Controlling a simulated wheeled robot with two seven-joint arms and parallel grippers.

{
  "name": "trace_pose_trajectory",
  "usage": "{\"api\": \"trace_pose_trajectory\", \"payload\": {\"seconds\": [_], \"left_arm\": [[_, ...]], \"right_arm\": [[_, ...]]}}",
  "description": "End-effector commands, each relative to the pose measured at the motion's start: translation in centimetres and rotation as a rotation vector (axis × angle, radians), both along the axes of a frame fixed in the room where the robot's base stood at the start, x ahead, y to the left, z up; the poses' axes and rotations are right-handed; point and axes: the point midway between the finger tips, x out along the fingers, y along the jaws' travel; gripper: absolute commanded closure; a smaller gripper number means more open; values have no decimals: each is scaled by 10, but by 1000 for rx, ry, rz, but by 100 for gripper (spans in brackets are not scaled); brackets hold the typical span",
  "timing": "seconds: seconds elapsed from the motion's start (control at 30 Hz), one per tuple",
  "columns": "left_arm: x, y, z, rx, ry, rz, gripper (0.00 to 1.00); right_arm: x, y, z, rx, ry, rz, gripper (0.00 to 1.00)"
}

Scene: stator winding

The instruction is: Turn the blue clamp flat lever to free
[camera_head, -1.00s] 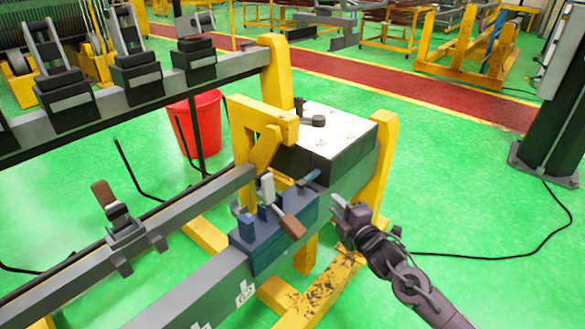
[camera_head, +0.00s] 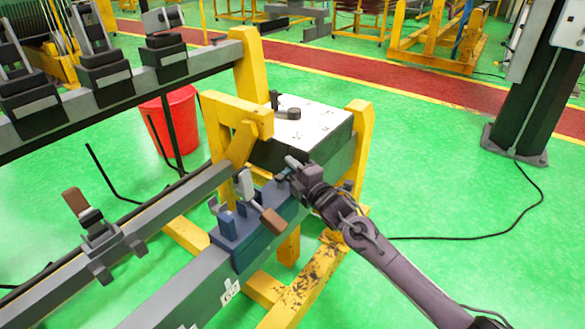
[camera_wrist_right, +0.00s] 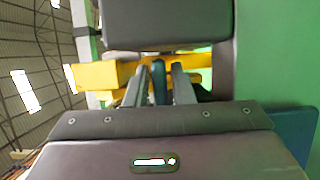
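The blue clamp (camera_head: 234,238) sits on the grey beam, with a brown-handled lever (camera_head: 268,221) slanting off its front. Its blue flat lever (camera_wrist_right: 160,84) shows in the right wrist view, standing between the two grey fingers of my right gripper (camera_wrist_right: 159,88). In the head view, the right gripper (camera_head: 291,174) is at the clamp's far end and hides most of the flat lever. The fingers are apart, with narrow gaps seeming to show on both sides of the lever; contact is unclear. My left gripper is not in view.
A yellow bracket (camera_head: 236,113) and a white-topped box (camera_head: 318,125) stand just behind the clamp. A yellow post (camera_head: 360,140) rises at the right end. Another brown-handled clamp (camera_head: 100,235) is on the rail at left.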

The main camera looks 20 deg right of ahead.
Motion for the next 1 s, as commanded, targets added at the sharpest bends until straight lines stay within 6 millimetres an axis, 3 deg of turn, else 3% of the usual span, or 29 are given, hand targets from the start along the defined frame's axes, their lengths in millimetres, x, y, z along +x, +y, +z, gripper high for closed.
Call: {"api": "trace_pose_trajectory", "payload": {"seconds": [0.17,0.33,0.67,1.0], "left_arm": [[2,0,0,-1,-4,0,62],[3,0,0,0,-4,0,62],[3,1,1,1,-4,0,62],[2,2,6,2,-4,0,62]], "right_arm": [[0,0,0,0,0,0,78],[0,0,0,0,0,0,100],[-1,0,0,1,1,-9,100],[-9,-3,1,3,-1,-204,100]]}}
